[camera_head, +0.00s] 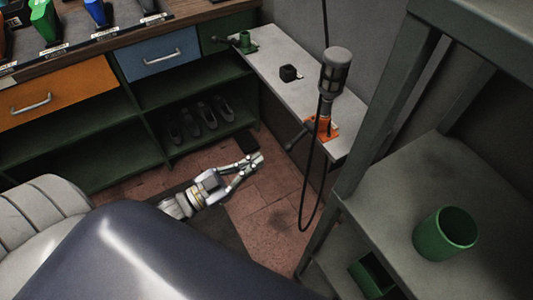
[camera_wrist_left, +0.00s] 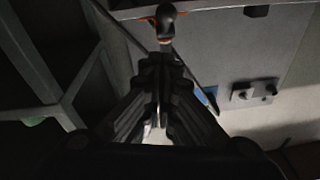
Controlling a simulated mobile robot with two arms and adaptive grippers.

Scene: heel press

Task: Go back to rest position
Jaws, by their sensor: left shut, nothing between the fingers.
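My left gripper (camera_head: 255,160) reaches out over the brick floor, beside the narrow grey bench and in front of the green shelf. Its two fingers are together with nothing between them. In the left wrist view the dark fingers (camera_wrist_left: 160,75) meet at their tips, also empty. My right gripper is in neither view.
A grey bench (camera_head: 282,62) carries a black block (camera_head: 289,73), a green fixture (camera_head: 246,43) and an orange-based device (camera_head: 323,128) with a hanging cable. Dark shoes (camera_head: 200,118) stand on the shelf. A rack (camera_head: 400,170) with a green cup (camera_head: 445,235) stands right.

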